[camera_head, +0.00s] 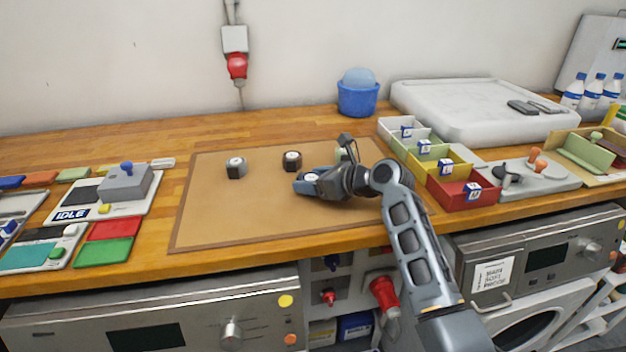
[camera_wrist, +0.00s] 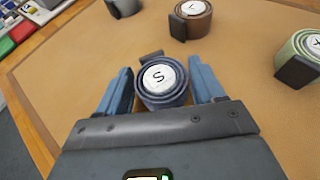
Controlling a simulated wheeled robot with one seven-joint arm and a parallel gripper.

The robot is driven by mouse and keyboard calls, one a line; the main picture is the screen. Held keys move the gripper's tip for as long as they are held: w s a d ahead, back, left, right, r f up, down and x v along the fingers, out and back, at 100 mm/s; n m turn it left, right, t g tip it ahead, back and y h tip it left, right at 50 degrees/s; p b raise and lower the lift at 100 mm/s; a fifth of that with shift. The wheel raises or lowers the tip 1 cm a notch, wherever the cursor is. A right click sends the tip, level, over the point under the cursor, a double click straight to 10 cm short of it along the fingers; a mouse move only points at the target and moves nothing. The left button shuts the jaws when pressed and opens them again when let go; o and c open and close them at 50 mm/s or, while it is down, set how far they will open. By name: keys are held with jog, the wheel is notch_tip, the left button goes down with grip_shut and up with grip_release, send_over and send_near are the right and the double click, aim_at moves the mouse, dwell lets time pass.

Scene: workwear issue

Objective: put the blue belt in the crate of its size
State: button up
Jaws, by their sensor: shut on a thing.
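The blue belt (camera_wrist: 162,97) is a dark blue roll with a white disc marked S on top. In the wrist view it sits between the two fingers of my gripper (camera_wrist: 161,80), which is shut on it. In the head view my gripper (camera_head: 309,183) is low over the tan mat, mostly hiding the belt; whether the belt touches the mat is unclear. Four-colour crates stand right of the mat: white (camera_head: 389,138), green (camera_head: 408,152), yellow (camera_head: 431,174) and red (camera_head: 453,195). Each has a small letter tag; the letters are too small to read surely.
Other rolled belts stand on the mat (camera_head: 225,215): a grey one (camera_head: 236,172), a brown one (camera_head: 292,165) marked L and a green one (camera_wrist: 301,58). A blue tub (camera_head: 358,100) stands behind. A grey tray (camera_head: 535,180) lies right of the crates. The mat's front left is clear.

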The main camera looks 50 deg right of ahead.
jog(key=o, duration=1.2)
jog(key=shift+c, duration=0.2)
